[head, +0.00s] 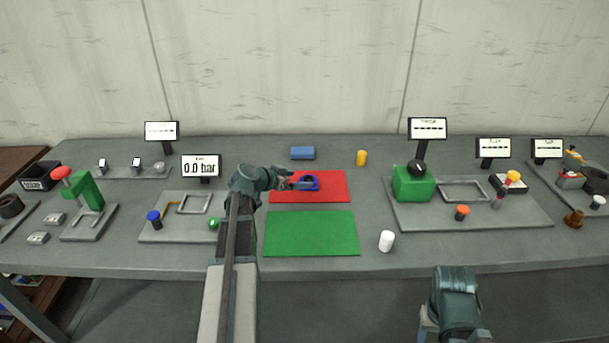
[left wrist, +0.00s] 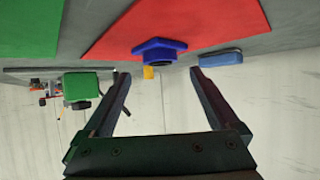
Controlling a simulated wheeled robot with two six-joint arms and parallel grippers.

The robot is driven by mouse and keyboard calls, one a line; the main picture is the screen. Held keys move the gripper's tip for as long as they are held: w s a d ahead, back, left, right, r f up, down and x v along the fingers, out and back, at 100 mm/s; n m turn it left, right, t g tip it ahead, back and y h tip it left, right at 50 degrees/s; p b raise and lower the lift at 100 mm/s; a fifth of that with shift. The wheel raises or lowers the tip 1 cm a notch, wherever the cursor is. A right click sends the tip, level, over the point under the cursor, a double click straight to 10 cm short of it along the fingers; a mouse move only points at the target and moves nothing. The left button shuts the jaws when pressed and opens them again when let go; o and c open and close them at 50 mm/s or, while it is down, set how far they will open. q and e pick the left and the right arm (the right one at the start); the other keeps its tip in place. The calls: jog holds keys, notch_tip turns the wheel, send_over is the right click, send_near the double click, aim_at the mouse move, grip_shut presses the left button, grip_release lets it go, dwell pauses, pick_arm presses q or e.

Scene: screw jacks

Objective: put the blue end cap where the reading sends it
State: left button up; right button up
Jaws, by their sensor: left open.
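The blue end cap (head: 309,182) lies on the red mat (head: 333,194), with a dark round opening. In the left wrist view the blue end cap (left wrist: 158,46) shows just beyond and between the fingertips. My left gripper (head: 295,183) is open at the cap's left side in the head view; I cannot tell whether it touches. The green mat (head: 311,233) lies bare in front of the red mat. My right arm shows at the bottom right, but its fingers are not visible.
A blue block (head: 302,153) and a yellow cylinder (head: 361,158) stand behind the red mat. A white cylinder (head: 386,241) stands right of the green mat. Fixtures fill both sides: a green press (head: 88,190) at left, a green box (head: 413,184) on a plate at right.

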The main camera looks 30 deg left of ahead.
pick_arm(q)
jog(key=p+v, duration=0.2)
jog(key=v, duration=0.5)
jog(key=shift+p, duration=0.3)
